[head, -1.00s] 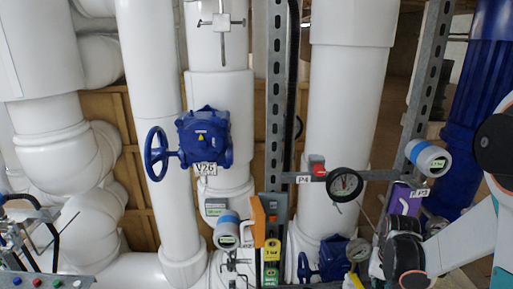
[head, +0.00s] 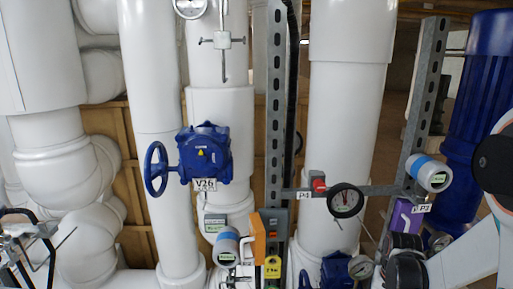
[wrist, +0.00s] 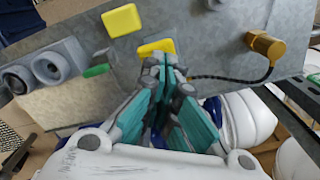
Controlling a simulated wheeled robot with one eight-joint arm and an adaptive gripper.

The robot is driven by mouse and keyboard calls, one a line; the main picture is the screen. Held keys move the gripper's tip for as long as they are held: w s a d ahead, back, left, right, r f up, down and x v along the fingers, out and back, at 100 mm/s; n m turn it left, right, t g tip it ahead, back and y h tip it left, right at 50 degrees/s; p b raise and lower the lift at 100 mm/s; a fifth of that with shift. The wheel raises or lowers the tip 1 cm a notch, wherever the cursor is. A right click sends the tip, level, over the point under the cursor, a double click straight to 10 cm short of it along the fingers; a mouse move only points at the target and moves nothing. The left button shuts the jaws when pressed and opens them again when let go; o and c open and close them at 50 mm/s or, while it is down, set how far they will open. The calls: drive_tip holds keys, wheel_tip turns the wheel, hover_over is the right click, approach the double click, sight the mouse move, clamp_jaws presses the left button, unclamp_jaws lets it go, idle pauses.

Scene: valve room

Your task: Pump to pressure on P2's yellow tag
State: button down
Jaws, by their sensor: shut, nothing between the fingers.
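In the wrist view my gripper (wrist: 168,72) is shut and empty, its teal fingers together. Its tips are in front of a grey metal plate (wrist: 215,50) and overlap the lower edge of a yellow tag (wrist: 156,47); contact cannot be told. A second yellow tag (wrist: 122,20) is up and left, with no readable writing. A yellow tag (head: 272,267) is low in the middle. No P2 label or pump handle is identifiable.
In the wrist view a brass fitting (wrist: 265,44) with a cable is right of the tips, and grey round fittings (wrist: 45,65) and a green piece (wrist: 96,70) are left. In the head view a blue valve (head: 203,154) and white pipes (head: 345,120) fill the middle.

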drive_tip(key=shift+f, duration=0.15)
idle(0.3)
drive_tip(key=shift+f+b, duration=2.5)
drive_tip(key=shift+f, duration=0.1)
drive_tip(key=shift+r+p, duration=1.65)
drive_tip(key=shift+r, duration=0.95)
drive_tip(key=shift+f, duration=0.15)
drive_tip(key=shift+f+b, duration=2.45)
drive_tip(key=shift+f, duration=0.1)
drive_tip(key=shift+r+p, duration=1.85)
drive_tip(key=shift+r, duration=0.85)
drive_tip(key=shift+f, duration=0.1)
